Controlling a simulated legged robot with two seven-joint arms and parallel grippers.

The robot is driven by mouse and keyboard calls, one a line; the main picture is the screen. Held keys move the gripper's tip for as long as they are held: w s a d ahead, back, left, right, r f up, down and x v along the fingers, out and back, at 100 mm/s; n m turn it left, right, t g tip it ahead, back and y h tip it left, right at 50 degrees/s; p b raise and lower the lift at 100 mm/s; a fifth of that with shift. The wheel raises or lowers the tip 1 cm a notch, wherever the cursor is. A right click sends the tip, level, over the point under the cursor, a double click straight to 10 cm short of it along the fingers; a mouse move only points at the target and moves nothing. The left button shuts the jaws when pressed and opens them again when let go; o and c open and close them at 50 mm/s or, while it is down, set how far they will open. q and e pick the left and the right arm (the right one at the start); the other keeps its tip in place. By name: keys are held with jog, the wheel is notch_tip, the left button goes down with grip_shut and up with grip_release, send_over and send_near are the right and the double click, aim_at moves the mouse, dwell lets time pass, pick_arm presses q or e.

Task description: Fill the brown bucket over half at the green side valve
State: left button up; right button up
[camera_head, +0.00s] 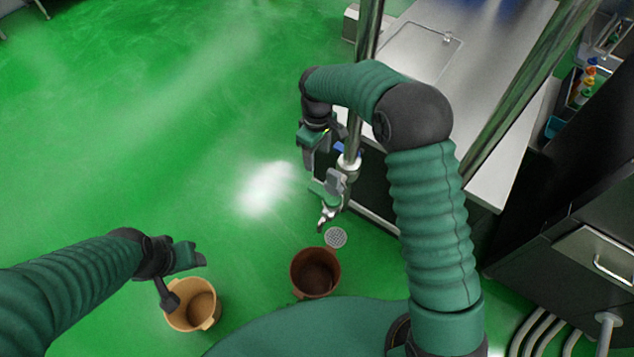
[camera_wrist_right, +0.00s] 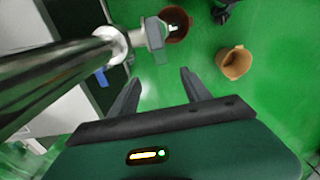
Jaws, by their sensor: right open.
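The brown bucket (camera_head: 316,273) stands upright on the floor and also shows in the right wrist view (camera_wrist_right: 178,38). Its inside looks dark; I cannot tell any level. The green side valve (camera_head: 331,190) sticks out from the steel pipe above and beyond the bucket; its grey fitting shows in the right wrist view (camera_wrist_right: 155,32). I see no clear stream from its spout. My right gripper (camera_head: 310,160) is open and empty beside the pipe, its fingers (camera_wrist_right: 158,90) pointing toward the valve, apart from it. My left gripper (camera_head: 188,282) is open above the tan bucket's rim.
The tan bucket (camera_head: 207,322) stands left of the brown one, also in the right wrist view (camera_wrist_right: 235,63). A round floor drain (camera_head: 335,238) lies beside the brown bucket. A steel table (camera_head: 470,60) and dark cabinet (camera_head: 580,235) bound the right. The left floor is clear.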

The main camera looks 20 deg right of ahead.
aim_at(318, 187)
notch_tip(318, 187, down, 16)
jog(key=shift+f+p, duration=0.25)
jog(key=shift+p, duration=0.2)
jog(key=shift+c, duration=0.3)
grip_shut()
jog(key=shift+d+r, duration=0.1)
dwell(0.7)
